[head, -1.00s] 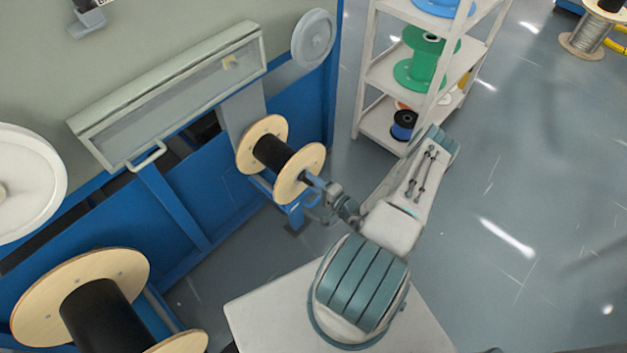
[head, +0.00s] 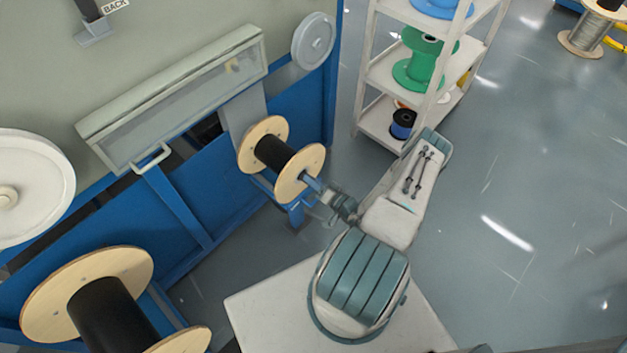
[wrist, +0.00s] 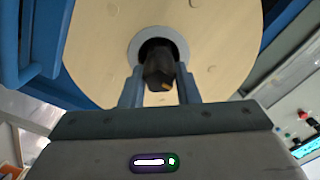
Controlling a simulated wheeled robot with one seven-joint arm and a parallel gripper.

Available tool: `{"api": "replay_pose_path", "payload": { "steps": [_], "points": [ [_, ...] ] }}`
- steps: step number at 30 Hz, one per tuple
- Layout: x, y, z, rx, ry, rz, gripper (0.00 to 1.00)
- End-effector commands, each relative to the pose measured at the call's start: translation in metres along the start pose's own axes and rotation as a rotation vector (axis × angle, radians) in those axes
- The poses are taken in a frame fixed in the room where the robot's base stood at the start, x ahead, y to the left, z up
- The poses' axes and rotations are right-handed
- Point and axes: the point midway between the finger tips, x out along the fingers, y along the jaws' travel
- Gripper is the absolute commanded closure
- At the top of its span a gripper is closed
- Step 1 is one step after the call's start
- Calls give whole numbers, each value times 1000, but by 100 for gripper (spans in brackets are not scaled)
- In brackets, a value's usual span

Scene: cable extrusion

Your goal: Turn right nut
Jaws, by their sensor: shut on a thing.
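The right nut (wrist: 160,70) is a dark knob at the hub of the wooden spool in the wrist view. My gripper (wrist: 160,88) is shut on it, with one finger on each side. In the head view my gripper (head: 318,188) is at the right face of the smaller spool (head: 298,172), which has wooden flanges and a black wound core. The nut itself is too small and covered to make out there. The spool's flange (wrist: 225,45) fills much of the wrist view behind the nut.
The blue machine frame (head: 180,215) stands left of and behind the spool. A larger spool (head: 50,292) is at the lower left. A white shelf (head: 378,118) with cable reels stands behind my arm.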

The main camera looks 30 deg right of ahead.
Motion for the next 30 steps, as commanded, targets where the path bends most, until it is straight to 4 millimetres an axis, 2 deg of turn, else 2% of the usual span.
{"api": "replay_pose_path", "payload": {
  "steps": [14, 15, 17, 26, 30],
  "points": [
    [-1, 1, 0, -14, 0, 3, 94],
    [-1, 1, 0, -14, 0, 3, 63],
    [-1, 1, 0, -14, 0, 2, 50],
    [-1, 0, 0, -12, -1, 0, 50],
    [-14, 1, 0, -11, 1, 3, 50]
  ]
}}
